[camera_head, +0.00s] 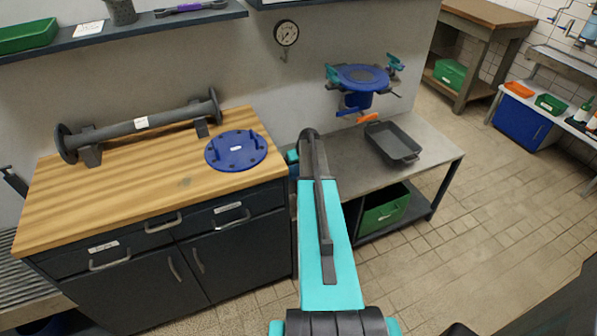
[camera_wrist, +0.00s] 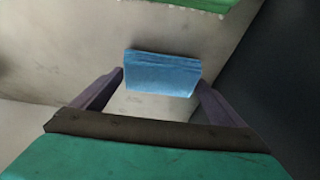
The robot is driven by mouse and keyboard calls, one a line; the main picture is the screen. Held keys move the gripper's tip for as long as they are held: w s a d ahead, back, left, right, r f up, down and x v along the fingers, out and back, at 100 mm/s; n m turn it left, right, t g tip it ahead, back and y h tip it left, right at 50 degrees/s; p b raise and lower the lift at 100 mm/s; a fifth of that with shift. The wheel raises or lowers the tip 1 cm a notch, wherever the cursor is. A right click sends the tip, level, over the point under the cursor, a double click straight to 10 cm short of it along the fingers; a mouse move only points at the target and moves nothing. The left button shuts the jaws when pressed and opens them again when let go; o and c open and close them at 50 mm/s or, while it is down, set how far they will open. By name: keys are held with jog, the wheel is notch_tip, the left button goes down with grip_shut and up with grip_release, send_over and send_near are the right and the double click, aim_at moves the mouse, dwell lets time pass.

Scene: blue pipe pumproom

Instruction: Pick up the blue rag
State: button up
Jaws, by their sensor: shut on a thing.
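The blue rag (camera_wrist: 162,74) shows in the wrist view as a folded, flat-sided block. It sits between the two dark fingertips of my gripper (camera_wrist: 160,79), which touch its left and right edges. My gripper is shut on it. In the head view my arm hides most of the gripper, and I cannot make out the rag for certain there.
A wooden-topped cabinet (camera_head: 60,213) with a blue flange (camera_head: 236,149) and a grey pipe stands at left. A metal bench (camera_head: 432,150) holds a grey tray (camera_head: 392,141) and an orange-handled tool. A blue valve (camera_head: 360,78) projects from the wall. Tiled floor at right is clear.

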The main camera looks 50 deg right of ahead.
aim_at(298, 169)
jog(key=shift+r+b, duration=0.8)
jog(key=shift+r, duration=3.15)
jog(key=o, duration=0.4)
jog(key=c, duration=0.3)
